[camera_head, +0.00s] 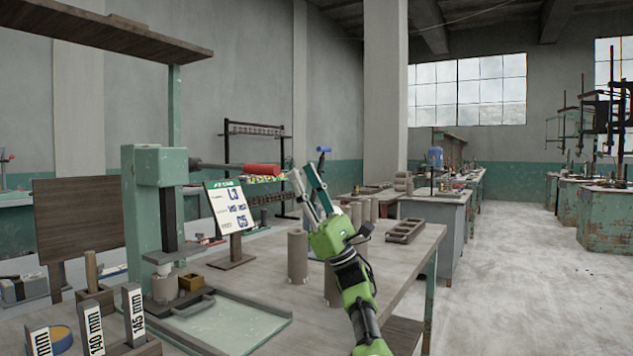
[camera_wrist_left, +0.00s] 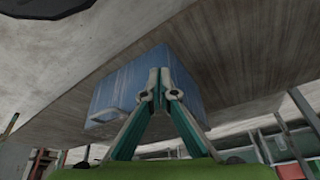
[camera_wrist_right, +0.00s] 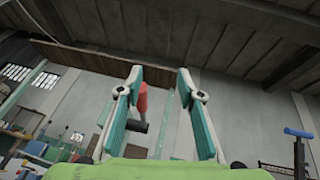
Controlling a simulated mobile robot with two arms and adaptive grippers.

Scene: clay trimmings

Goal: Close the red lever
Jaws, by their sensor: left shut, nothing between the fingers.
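The red lever handle (camera_head: 261,169) sits on a dark rod that sticks out roughly level to the right from the head of a green press (camera_head: 158,190). My right gripper (camera_head: 301,172) is raised above the table, open, its fingertips just right of the handle's end in the head view. In the right wrist view the red handle (camera_wrist_right: 142,100) appears between the open fingers of my right gripper (camera_wrist_right: 159,74); no contact is visible. My left gripper (camera_wrist_left: 160,85) is shut, with a blue box (camera_wrist_left: 112,92) behind its fingertips; it is out of the head view.
A sign on a stand (camera_head: 231,212) stands on the table below the lever. Grey cylinders (camera_head: 297,256) stand under my right arm. A shallow tray (camera_head: 235,328) lies before the press. Labelled gauge blocks (camera_head: 134,312) are at front left. The floor at right is clear.

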